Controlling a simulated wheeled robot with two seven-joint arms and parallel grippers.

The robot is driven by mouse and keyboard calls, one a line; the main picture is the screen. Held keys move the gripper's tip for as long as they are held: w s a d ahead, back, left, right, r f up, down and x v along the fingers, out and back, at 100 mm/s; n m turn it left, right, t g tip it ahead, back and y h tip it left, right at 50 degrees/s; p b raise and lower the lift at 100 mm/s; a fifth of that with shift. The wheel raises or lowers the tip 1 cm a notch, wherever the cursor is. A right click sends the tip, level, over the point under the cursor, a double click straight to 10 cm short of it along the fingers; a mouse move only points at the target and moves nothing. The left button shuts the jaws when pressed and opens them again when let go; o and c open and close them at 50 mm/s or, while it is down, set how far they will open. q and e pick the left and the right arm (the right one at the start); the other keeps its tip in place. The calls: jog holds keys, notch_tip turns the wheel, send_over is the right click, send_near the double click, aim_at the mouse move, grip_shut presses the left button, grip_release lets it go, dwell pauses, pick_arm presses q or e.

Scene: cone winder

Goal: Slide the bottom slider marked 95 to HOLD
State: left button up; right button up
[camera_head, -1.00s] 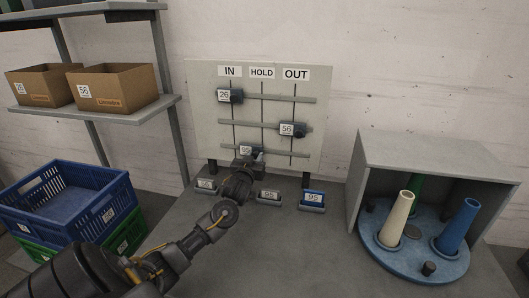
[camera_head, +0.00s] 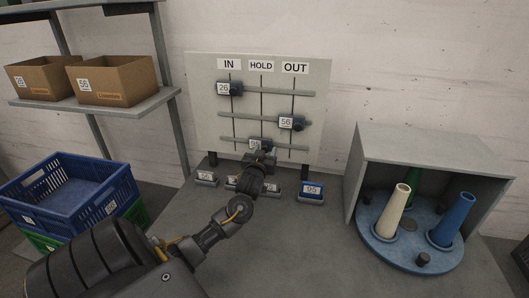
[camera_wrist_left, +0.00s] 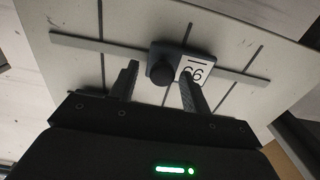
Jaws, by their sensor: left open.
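The bottom slider marked 95 (camera_head: 255,143) sits on the lowest rail of the board, at the HOLD line. It also shows in the left wrist view, with its label (camera_wrist_left: 194,71) upside down and its dark round knob (camera_wrist_left: 160,72). My left gripper (camera_wrist_left: 160,78) is open, with one finger on each side of the knob. Whether a finger touches it I cannot tell. In the head view my left gripper (camera_head: 262,157) covers the slider's lower part. The HOLD label (camera_head: 261,66) is at the top middle of the board. My right gripper is not in view.
Slider 26 (camera_head: 224,88) is at IN and slider 56 (camera_head: 287,122) is at OUT. Small tagged holders, including a blue one marked 95 (camera_head: 311,192), stand before the board. A grey cabinet (camera_head: 430,150) with cones is at the right. The table's middle front is clear.

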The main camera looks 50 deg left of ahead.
pick_arm(q)
jog(key=b+v, duration=0.2)
jog(key=v, duration=0.9)
dwell(0.3)
